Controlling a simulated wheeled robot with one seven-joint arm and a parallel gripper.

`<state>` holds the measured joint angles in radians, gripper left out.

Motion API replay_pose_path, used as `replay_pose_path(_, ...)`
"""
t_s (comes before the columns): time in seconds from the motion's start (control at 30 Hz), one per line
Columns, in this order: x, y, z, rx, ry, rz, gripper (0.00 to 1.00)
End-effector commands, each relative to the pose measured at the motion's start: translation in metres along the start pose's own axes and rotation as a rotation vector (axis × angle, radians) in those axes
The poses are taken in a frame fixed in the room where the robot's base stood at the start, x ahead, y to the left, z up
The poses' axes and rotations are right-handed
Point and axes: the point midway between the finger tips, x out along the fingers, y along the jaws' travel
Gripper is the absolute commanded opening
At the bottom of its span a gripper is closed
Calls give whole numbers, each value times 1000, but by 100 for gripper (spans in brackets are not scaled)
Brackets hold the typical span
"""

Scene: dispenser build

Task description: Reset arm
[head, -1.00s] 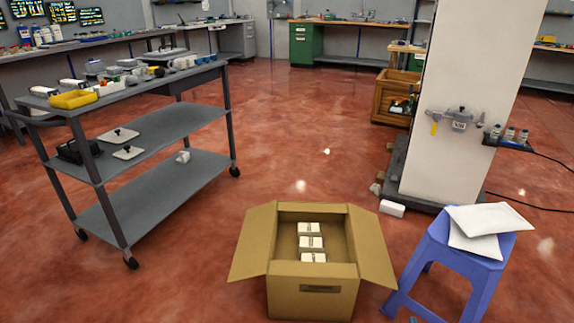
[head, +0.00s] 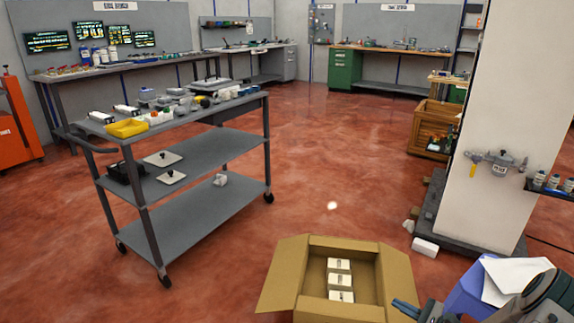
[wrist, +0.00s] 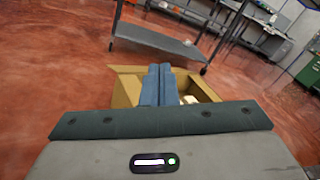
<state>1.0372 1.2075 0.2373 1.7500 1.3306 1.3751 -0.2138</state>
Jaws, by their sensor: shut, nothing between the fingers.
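My gripper (head: 405,306) enters the head view at the bottom right, beside the right flap of the cardboard box. In the wrist view my gripper (wrist: 155,85) has its two blue fingers pressed together with nothing between them. It points toward the open cardboard box (wrist: 126,92), which lies beyond the fingertips. In the head view the same box (head: 285,275) stands on the floor with its flaps spread and several white packs (head: 340,281) inside.
A grey three-tier cart (head: 210,205) with many small items stands at left. Red floor between cart and pillar is clear.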

Motion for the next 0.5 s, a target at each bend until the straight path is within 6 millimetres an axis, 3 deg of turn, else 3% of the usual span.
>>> replay_pose_path(0.03, 12, -5, 31, -34, 7, 82, 0)
replay_pose_path(0.3, 51, 8, 142, -204, 57, 474, 0)
replay_pose_path(0.5, 64, 22, 220, -354, 107, 736, 0)
